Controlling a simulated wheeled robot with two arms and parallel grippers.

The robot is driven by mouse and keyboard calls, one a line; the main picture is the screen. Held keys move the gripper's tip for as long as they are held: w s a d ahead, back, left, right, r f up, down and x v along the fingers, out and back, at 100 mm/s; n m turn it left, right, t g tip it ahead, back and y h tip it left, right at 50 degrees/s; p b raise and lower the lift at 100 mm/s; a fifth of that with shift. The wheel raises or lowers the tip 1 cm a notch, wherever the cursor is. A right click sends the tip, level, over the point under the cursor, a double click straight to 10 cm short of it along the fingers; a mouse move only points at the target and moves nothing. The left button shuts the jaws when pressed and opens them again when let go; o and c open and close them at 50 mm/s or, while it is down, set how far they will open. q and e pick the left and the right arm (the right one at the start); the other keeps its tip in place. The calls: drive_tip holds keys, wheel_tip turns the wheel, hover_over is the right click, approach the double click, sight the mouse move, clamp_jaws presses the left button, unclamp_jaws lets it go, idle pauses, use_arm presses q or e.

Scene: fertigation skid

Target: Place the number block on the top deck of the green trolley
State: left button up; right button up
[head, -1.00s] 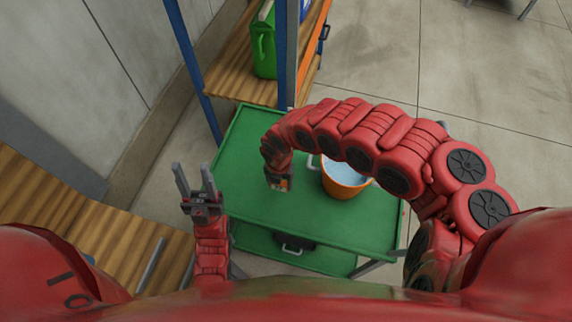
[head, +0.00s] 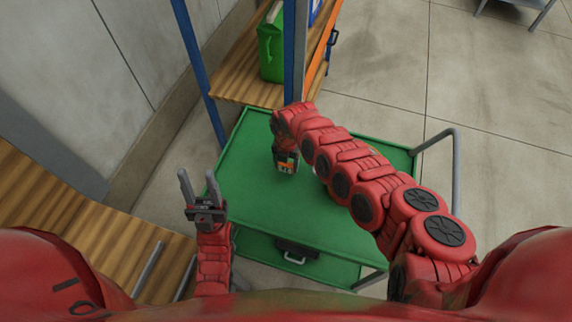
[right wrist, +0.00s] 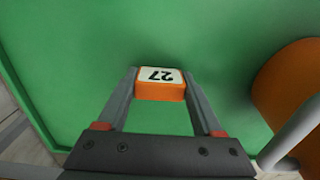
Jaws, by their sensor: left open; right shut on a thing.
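The orange number block with a white "27" label (right wrist: 161,84) is between the fingers of my right gripper (right wrist: 160,98), which is shut on it. In the head view, my right gripper (head: 286,163) points down over the far left part of the green trolley's top deck (head: 270,213). I cannot tell whether the block touches the deck. My left gripper (head: 198,184) is open and empty, beside the trolley's left edge.
An orange bucket (right wrist: 290,85) stands on the deck near the block; my right arm almost fully hides it in the head view. A wooden shelf with blue posts (head: 245,92) holds a green container (head: 271,52) behind the trolley. A wooden bench (head: 60,215) is at left.

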drive_tip(key=shift+f, duration=0.65)
drive_tip(key=shift+f, duration=0.1)
drive_tip(key=o, duration=1.3)
drive_tip(key=shift+o, duration=0.2)
